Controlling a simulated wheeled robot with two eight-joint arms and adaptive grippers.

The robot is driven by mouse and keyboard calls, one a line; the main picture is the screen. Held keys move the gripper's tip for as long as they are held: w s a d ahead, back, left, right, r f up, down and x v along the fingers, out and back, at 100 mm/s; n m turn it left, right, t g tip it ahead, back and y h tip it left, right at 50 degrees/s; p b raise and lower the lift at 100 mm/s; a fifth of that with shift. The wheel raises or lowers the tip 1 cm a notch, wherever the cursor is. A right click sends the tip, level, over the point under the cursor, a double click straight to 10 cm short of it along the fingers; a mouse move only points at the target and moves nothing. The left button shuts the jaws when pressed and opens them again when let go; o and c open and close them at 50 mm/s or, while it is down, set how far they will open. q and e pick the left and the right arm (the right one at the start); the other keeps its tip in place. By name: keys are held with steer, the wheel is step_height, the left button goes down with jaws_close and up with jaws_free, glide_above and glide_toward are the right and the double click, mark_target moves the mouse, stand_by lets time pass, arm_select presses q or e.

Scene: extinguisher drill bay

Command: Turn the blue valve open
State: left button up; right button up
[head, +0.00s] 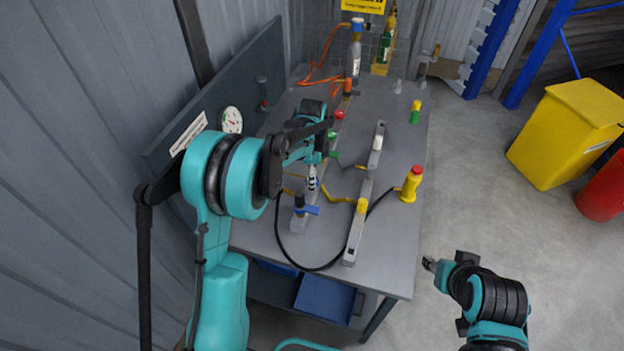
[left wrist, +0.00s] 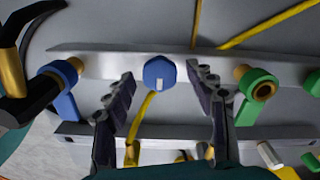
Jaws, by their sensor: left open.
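A blue lever valve (head: 308,209) sits at the near end of a grey manifold bar on the bench. It also shows at the left in the left wrist view (left wrist: 62,88), fixed to a brass fitting. A round blue knob with a white mark (left wrist: 160,73) sits on the bar in the middle of the left wrist view. My left gripper (head: 313,179) is open above the bar, with its fingers on either side of the knob in the picture; contact cannot be told. My right gripper (head: 430,264) is off the bench's right side, its jaws too small to read.
A green lever valve (left wrist: 258,92) is on the bar right of the knob in the left wrist view. A black hose (head: 300,262) loops over the bench (head: 385,255). A yellow fitting with red top (head: 411,184) stands near the right edge. A gauge panel (head: 232,120) borders the left.

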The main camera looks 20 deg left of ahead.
arm_select(q)
steer(key=c, duration=1.2)
steer(key=shift+o, duration=0.2)
steer(key=shift+n, duration=0.4)
steer(key=n, duration=0.3)
steer(key=shift+n+p, duration=0.4)
steer(key=n, duration=0.4)
steer(key=shift+n, duration=0.3)
steer(key=n, duration=0.4)
steer(key=shift+p, duration=0.35)
steer(key=n, duration=0.4)
steer(key=shift+n, duration=0.3)
